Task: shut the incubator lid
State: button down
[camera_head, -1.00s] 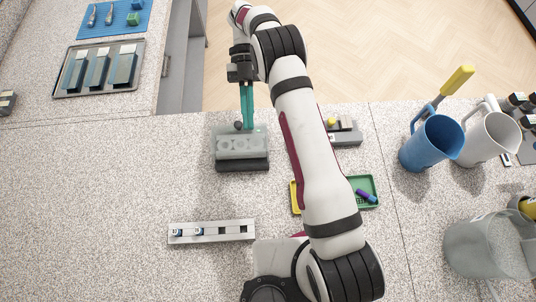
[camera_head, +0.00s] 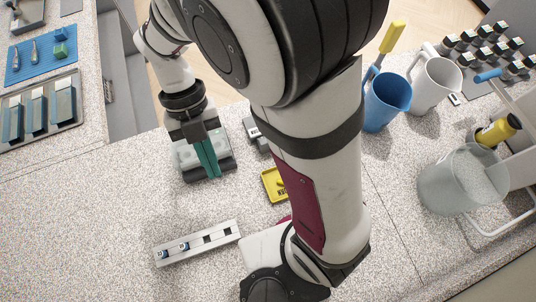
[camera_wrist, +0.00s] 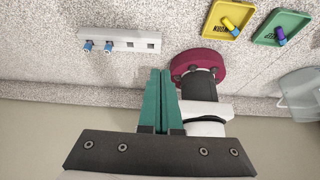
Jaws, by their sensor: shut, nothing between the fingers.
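The incubator (camera_head: 188,162) is a small grey block with a dark base and a pale, see-through lid with round shapes under it. It stands on the speckled counter in the head view. My gripper (camera_head: 211,174) is shut and empty, its teal fingers crossing in front of the middle of the incubator. The fingers hide part of the lid. I cannot tell the lid's exact angle or whether the fingertips touch it. In the wrist view the shut fingers (camera_wrist: 160,74) show, but the incubator does not.
A metal rack (camera_head: 197,242) with two blue-capped tubes lies in front. A yellow tray (camera_head: 271,184) and a grey device (camera_head: 256,133) stand to the right, partly behind my arm. A green tray (camera_wrist: 281,27) shows in the wrist view. Jugs (camera_head: 386,101) stand farther right.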

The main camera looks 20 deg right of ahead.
jog(key=v, duration=0.8)
jog(key=s+d+f+n+t+y, duration=0.1)
jog(key=s+d+n+t, duration=0.3)
jog(key=n, duration=1.1)
jog(key=s+d+f+n+t+y, duration=0.15)
jog(key=s+d+n, duration=0.4)
jog(key=n, duration=0.95)
jog(key=w+a+f+m+g+h, duration=0.1)
jog(key=w+a+f+m+h, duration=0.2)
jog(key=m, duration=0.5)
jog(key=w+a+f+m+g+h, duration=0.1)
jog(key=a+f+m+h, duration=0.3)
jog(key=m, duration=0.5)
notch_tip(320, 180, down, 7)
jog(key=s+a, duration=0.1)
jog(key=s+d+r+n+t+y, duration=0.1)
jog(key=s+d+r+n+y, duration=0.1)
jog(key=r+n, duration=0.5)
jog(key=s+d+r+n+t+y, duration=0.1)
jog(key=s+d+r+n+y, duration=0.1)
jog(key=d+r+n+y, duration=0.2)
notch_tip(320, 180, up, 4)
jog(key=d+n, duration=0.1)
jog(key=n, duration=0.5)
jog(key=shift+s+n, duration=0.3)
